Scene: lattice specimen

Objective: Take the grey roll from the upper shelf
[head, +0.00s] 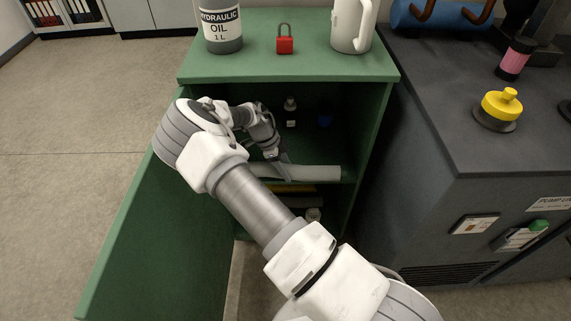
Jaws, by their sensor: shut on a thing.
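The grey roll (315,173) lies lengthwise near the front of the upper shelf (348,174) inside the green cabinet (290,75). My gripper (284,170) reaches into the cabinet from the left and is shut on the roll at its left part. The roll looks level, and I cannot tell whether it still touches the shelf. My arm hides part of the roll's left end and much of the cabinet's left interior.
The cabinet door (150,240) stands open at left. Hydraulic oil (222,30), a red padlock (285,44) and a white jug (352,25) stand on top. A dark machine (470,110) flanks the right.

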